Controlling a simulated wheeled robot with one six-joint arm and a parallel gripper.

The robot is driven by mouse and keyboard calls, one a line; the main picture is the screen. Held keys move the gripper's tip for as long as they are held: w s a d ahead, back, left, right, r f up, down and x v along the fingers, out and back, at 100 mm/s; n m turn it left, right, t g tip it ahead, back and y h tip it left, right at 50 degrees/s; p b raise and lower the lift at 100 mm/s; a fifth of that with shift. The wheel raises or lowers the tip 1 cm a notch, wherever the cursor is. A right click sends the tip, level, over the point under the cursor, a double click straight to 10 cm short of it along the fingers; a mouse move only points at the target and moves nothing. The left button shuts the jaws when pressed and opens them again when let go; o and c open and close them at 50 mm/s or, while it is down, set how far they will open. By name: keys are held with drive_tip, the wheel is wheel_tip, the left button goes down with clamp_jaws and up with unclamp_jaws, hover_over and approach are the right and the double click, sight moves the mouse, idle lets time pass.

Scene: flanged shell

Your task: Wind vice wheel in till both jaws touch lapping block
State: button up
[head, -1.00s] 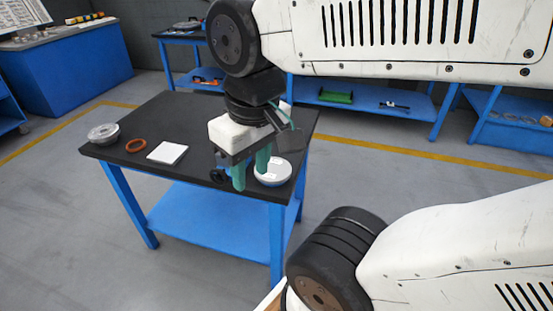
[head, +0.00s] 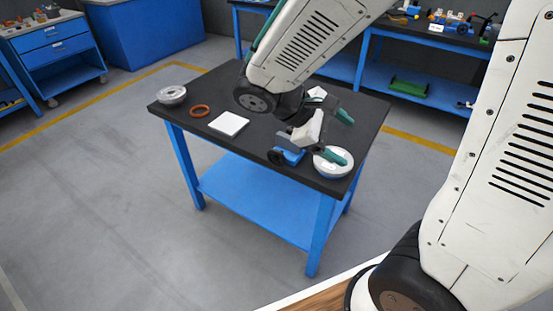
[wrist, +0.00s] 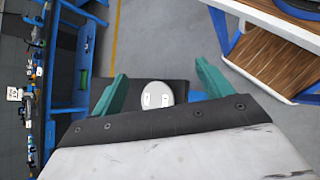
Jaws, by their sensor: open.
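The vice (head: 290,156) is a small blue body with a black wheel (head: 277,156) on its left side, near the front edge of the black table. My gripper (head: 340,137) is above and beside it, tilted, with its teal fingers pointing right and spread apart. The gripper partly covers the vice, so its jaws and the lapping block cannot be made out. In the wrist view my gripper (wrist: 161,70) is open and empty. A blue patch by the right finger there may be the vice (wrist: 197,97).
A round white-topped part (head: 322,168) sits right of the vice, partly behind a finger; it also shows in the wrist view (wrist: 157,94).

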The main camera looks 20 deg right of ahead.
drive_tip(key=w+a+f+n+t+h, duration=0.5)
drive_tip(key=w+f+n, duration=0.3)
drive_tip(key=w, duration=0.1)
drive_tip(key=n+t, duration=0.8)
drive_tip(key=n, duration=0.1)
approach(275, 160)
drive_tip(key=x, duration=1)
drive_tip(key=shift+w+d, duration=0.2)
drive_tip(key=shift+d, duration=0.05)
drive_tip(key=c, duration=0.9)
drive_tip(key=shift+n, duration=1)
drive_tip(key=o, duration=0.9)
